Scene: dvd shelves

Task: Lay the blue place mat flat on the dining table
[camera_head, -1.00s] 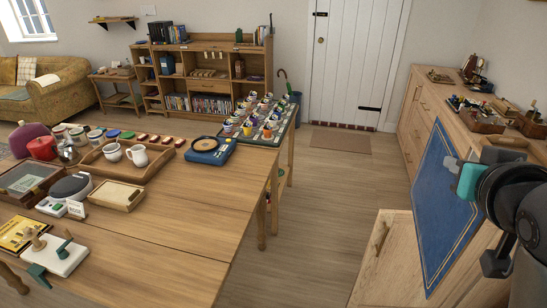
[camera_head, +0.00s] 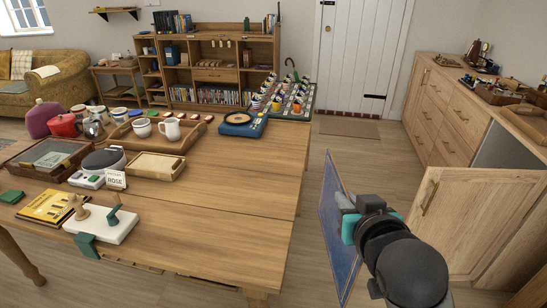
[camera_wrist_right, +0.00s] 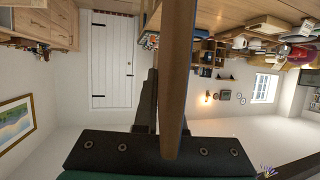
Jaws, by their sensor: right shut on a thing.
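The blue place mat (camera_head: 335,240) hangs upright in the head view, its blue face with a thin light border line turned away to the left. My right gripper (camera_head: 347,206), with teal parts, is shut on the mat at its right side, and my dark arm hides part of it. In the right wrist view the mat (camera_wrist_right: 178,75) shows nearly edge-on as a brown strip by the dark fingers. The dining table (camera_head: 225,205) stands to the left of the mat, with a floor gap between them. My left gripper is out of view.
The table's front right top is bare. A white board with pegs (camera_head: 100,224), a yellow book (camera_head: 48,207), a wooden tray (camera_head: 155,166) and a blue appliance (camera_head: 242,122) stand left and behind. A cabinet with an open door (camera_head: 450,215) stands right.

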